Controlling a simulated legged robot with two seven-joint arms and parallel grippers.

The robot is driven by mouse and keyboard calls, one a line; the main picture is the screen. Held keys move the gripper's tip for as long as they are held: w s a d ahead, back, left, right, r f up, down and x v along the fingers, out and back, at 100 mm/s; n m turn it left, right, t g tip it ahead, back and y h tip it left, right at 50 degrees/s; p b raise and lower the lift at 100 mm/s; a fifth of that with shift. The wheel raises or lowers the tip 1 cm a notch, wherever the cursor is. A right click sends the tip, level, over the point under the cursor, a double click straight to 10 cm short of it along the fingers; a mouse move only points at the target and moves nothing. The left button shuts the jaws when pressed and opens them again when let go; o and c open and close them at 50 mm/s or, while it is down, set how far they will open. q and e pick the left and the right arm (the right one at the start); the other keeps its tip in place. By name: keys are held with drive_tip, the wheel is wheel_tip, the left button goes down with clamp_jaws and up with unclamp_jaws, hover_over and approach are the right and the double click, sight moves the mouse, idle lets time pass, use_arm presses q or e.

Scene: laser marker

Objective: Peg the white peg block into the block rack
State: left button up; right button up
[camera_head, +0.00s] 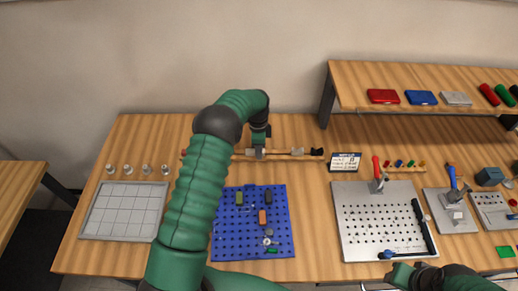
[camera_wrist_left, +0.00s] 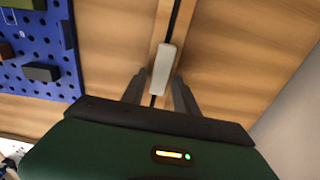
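A white block (camera_wrist_left: 163,68) lies between the two fingertips of my left gripper (camera_wrist_left: 160,86), with visible gaps on both sides. The block sits on a thin black strip along a wooden bar (camera_wrist_left: 158,30). In the head view my left gripper (camera_head: 259,151) is low over this wooden bar (camera_head: 278,153) at the back of the table. A blue pegboard (camera_head: 225,245) with green, dark and orange blocks lies in front of it; it seems to be the block rack. My right arm is at the lower right edge, and its fingers are not clear.
A white gridded tray (camera_head: 103,237) lies at the left, with several small pegs (camera_head: 128,169) behind it. A grey perforated plate (camera_head: 350,245) with a red-handled clamp (camera_head: 377,172) is at the right. A raised shelf (camera_head: 430,78) stands at the back right.

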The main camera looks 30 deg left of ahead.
use_arm(q)
drive_tip(key=shift+s+d+f, duration=0.15)
drive_tip(key=shift+s+f, duration=0.1)
wheel_tip(320, 180, up, 17)
drive_tip(key=b, duration=0.1)
drive_tip(key=shift+w+a+r, duration=0.15)
drive_tip(key=shift+w+a, duration=0.05)
drive_tip(key=shift+a, duration=0.05)
drive_tip(key=s+d+f+n, duration=0.2)
drive_tip(key=s+d+n, duration=0.2)
drive_tip(key=s, duration=0.4)
drive_tip(key=s+d+f+n+t, duration=0.1)
drive_tip(key=s+d+f+n, duration=0.1)
drive_tip(key=s+d, duration=0.4)
drive_tip(key=s+d+f+n+t, duration=0.1)
drive_tip(key=s+d+n, duration=0.4)
drive_tip(key=s, duration=0.5)
drive_tip(key=shift+s+d+f+n, duration=0.2)
drive_tip(key=shift+s+f+n, duration=0.15)
drive_tip(key=shift+f, duration=0.35)
drive_tip(key=shift+s+d, duration=0.15)
drive_tip(key=shift+d, duration=0.05)
drive_tip(key=shift+a, duration=0.1)
